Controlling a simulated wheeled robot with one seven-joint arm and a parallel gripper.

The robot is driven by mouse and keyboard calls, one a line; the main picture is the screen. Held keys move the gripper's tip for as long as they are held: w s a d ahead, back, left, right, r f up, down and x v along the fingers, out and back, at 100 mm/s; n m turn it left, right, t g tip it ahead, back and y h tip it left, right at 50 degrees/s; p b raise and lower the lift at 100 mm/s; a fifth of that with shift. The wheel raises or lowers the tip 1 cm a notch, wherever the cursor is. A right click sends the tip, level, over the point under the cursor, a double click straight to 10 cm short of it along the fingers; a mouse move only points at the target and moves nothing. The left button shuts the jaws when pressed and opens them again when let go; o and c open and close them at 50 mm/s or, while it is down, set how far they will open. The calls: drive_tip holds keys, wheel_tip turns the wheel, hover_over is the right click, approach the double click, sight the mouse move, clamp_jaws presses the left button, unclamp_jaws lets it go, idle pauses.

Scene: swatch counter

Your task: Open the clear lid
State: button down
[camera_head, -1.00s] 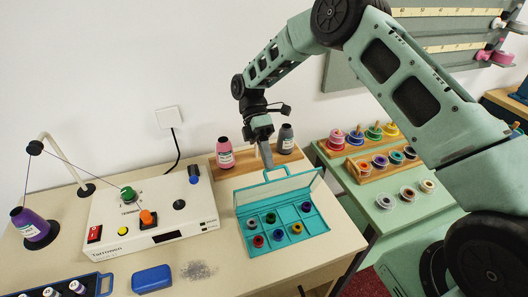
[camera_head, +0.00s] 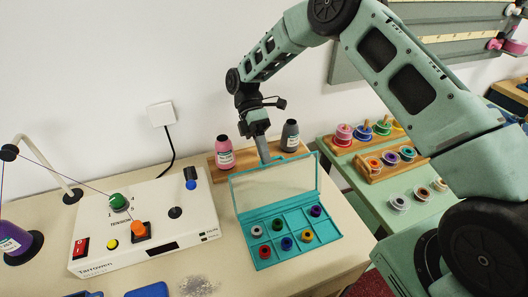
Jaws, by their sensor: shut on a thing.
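The clear lid (camera_head: 277,186) has a teal frame and stands raised at the back edge of a teal compartment box (camera_head: 318,248). The box holds several small coloured bobbins, and its compartments are open to view. My gripper (camera_head: 263,158) is at the lid's upper edge and shut on it. The fingertips are small in this view, and the exact hold on the rim is partly hidden.
A wooden rack with a pink bottle (camera_head: 224,153) and a grey bottle (camera_head: 290,136) stands right behind the lid. A white winding machine (camera_head: 145,225) is to the left. A green side table (camera_head: 400,215) with spools is to the right.

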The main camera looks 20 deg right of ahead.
drive_tip(key=shift+w+f, duration=0.1)
drive_tip(key=shift+f, duration=0.45)
drive_tip(key=c, duration=1.5)
unclamp_jaws()
drive_tip(key=shift+w+f, duration=0.1)
drive_tip(key=shift+w, duration=0.1)
drive_tip(key=shift+r, duration=0.35)
wheel_tip(320, 180, up, 10)
drive_tip(key=shift+f+b, duration=0.1)
drive_tip(key=shift+b, duration=1.15)
drive_tip(key=shift+a, duration=0.1)
